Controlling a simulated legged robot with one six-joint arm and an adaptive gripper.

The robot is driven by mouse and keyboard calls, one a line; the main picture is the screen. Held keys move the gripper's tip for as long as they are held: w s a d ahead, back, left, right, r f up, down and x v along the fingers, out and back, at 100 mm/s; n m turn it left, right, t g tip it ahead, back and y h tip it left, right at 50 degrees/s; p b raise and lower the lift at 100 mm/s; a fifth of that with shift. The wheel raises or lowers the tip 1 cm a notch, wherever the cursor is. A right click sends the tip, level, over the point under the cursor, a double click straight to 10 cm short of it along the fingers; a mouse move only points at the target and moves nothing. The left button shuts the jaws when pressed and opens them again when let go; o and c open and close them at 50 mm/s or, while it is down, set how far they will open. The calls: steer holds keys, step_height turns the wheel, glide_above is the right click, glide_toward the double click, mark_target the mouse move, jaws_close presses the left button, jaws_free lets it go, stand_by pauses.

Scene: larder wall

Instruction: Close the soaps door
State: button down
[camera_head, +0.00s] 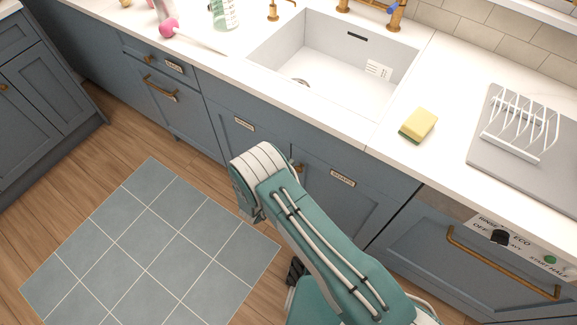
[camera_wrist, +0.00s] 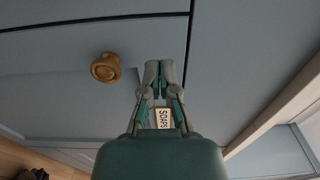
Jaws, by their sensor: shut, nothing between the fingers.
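The soaps door (camera_wrist: 60,100) is a blue-grey panel filling much of the wrist view, which sees it turned sideways. Its SOAPS label (camera_wrist: 163,118) shows between my fingers, and a round brass knob (camera_wrist: 105,67) stands out to their left. In the head view the soaps door (camera_head: 325,205) appears to be the right one under the sink, partly behind my arm. It looks nearly flush with its neighbours; a small gap cannot be told. My gripper (camera_wrist: 158,66) is shut and empty, in front of the door near its upper seam. My arm hides it in the head view.
The left under-sink door (camera_head: 235,140) and a drawer (camera_head: 165,67) look closed. The dishwasher (camera_head: 470,265) with a brass handle is at right. A sponge (camera_head: 418,126) and dish rack (camera_head: 522,125) are on the counter. The tiled floor mat (camera_head: 150,240) is clear.

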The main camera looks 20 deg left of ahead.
steer(key=v, duration=1)
steer(key=shift+s, duration=0.25)
steer(key=shift+d+r, duration=0.1)
steer(key=shift+d, duration=0.05)
